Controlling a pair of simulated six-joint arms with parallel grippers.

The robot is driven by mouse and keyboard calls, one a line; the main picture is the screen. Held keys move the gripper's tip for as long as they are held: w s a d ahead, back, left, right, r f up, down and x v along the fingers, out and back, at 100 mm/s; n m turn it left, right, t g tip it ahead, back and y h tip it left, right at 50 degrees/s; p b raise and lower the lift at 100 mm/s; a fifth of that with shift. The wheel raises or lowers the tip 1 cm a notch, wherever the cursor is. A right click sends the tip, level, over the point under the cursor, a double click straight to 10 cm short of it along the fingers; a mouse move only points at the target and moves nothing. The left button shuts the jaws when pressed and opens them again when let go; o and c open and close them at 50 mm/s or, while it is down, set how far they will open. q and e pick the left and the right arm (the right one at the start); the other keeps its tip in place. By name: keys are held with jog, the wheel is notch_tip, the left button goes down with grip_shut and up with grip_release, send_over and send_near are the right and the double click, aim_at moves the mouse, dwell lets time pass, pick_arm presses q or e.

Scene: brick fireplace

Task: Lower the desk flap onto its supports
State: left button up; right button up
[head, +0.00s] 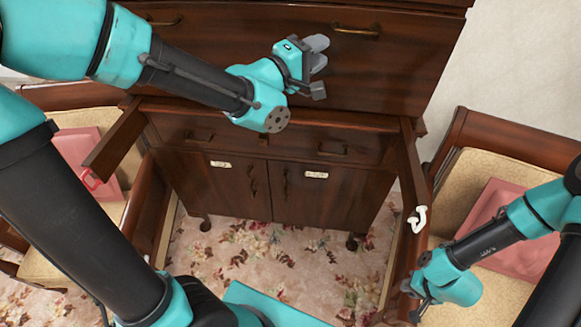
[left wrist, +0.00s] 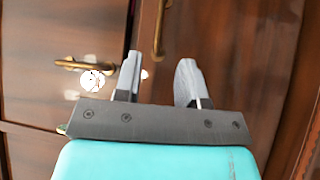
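The desk is dark wood. Its broad upper front panel (head: 400,65), which looks like the flap, stands upright with brass handles (head: 355,28). Two wooden arms that look like the supports stick out below it: the left support (head: 117,145) and the right support (head: 412,165). My left gripper (head: 318,68) is in front of the upper panel, fingers apart and empty. In the left wrist view its fingers (left wrist: 158,82) point at dark wood with brass handles (left wrist: 85,65); contact cannot be told. My right gripper (head: 414,298) is low, beside the right wooden side; its fingers are unclear.
Lower cupboard doors (head: 228,187) with white labels are closed. Cushioned chairs (head: 518,150) flank the desk. Flowered carpet (head: 270,255) lies clear in front.

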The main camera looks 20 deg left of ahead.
pick_arm(q)
jog(key=r+v, duration=0.1)
jog(key=v, duration=0.5)
notch_tip(320, 180, down, 36)
jog(key=w+a+m+g+y, duration=0.1)
jog(key=m+g+y, duration=0.3)
jog(key=g, duration=0.4)
jog(key=shift+w+a+g+y, duration=0.2)
jog(key=shift+g+y, duration=0.2)
jog(key=shift+y, duration=0.2)
jog(key=s+f+m+g, duration=0.2)
jog(key=s+f+g, duration=0.1)
jog(key=s+f, duration=0.4)
jog(key=s+f+m+g, duration=0.2)
jog(key=s+f+g, duration=0.2)
jog(key=s+f, duration=0.3)
notch_tip(320, 180, down, 5)
jog(key=shift+d+f+m+y, duration=0.1)
jog(key=shift+d+m+y, duration=0.2)
jog(key=shift+y, duration=0.1)
